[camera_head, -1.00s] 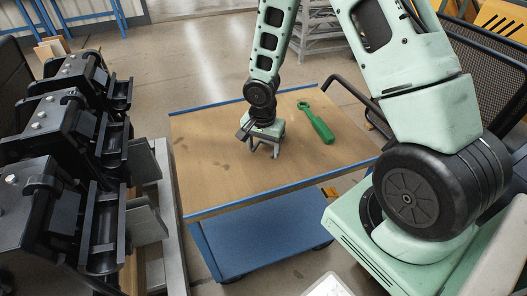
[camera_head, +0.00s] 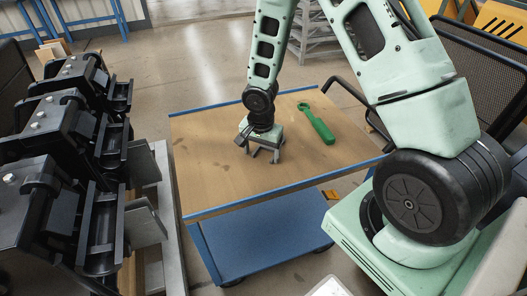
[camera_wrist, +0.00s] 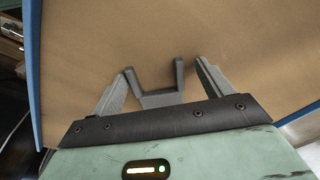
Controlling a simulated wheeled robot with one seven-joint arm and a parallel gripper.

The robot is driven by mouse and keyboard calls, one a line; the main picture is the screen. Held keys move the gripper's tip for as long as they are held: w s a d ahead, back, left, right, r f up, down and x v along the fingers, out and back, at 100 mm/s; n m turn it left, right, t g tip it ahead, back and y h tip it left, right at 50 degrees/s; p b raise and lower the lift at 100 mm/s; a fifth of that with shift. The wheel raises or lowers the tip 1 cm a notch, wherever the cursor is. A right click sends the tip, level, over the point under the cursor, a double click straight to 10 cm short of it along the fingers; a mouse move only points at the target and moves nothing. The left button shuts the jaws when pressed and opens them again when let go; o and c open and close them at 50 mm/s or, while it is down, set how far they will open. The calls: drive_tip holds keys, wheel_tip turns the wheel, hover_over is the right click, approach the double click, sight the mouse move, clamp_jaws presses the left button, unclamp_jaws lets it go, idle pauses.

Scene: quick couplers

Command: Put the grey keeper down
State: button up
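The grey keeper (camera_wrist: 160,99) is a small U-shaped piece with two prongs. In the wrist view it sits between the two fingers of my gripper (camera_wrist: 160,68). The left finger is against or very close to its left prong, and a gap shows beside its right prong. My gripper looks open around it. In the head view my gripper (camera_head: 262,150) points down at the wooden top of the blue cart (camera_head: 215,185). The keeper is low at the tabletop there, but its contact with the wood is hard to make out.
A green-handled tool (camera_head: 320,125) lies on the cart top to the right of my gripper. Black coupler units (camera_head: 100,215) stand on a rack to the left. The front and left of the cart top are clear.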

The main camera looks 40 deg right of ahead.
drive_tip(key=shift+s+d+f, duration=0.25)
drive_tip(key=shift+s+f, duration=0.35)
drive_tip(key=shift+f, duration=0.25)
drive_tip(key=shift+r, duration=0.35)
wheel_tip(320, 180, up, 13)
drive_tip(key=p, duration=0.4)
drive_tip(key=s+a+r+n, duration=0.4)
drive_tip(key=a+n, duration=0.1)
drive_tip(key=a, duration=0.2)
drive_tip(key=s+a+r+n, duration=0.4)
drive_tip(key=a, duration=0.3)
drive_tip(key=s+a+r+n, duration=0.2)
drive_tip(key=s+a+n, duration=0.1)
drive_tip(key=s+n, duration=0.2)
drive_tip(key=s+a+r+n+y, duration=0.1)
drive_tip(key=s+a+r+n, duration=0.1)
drive_tip(key=s+n, duration=0.3)
drive_tip(key=s+a, duration=0.1)
drive_tip(key=s, duration=0.2)
drive_tip(key=shift+s+a+r+g, duration=0.2)
drive_tip(key=shift+s+r+g, duration=0.1)
drive_tip(key=shift+s, duration=0.1)
drive_tip(key=shift+r, duration=0.1)
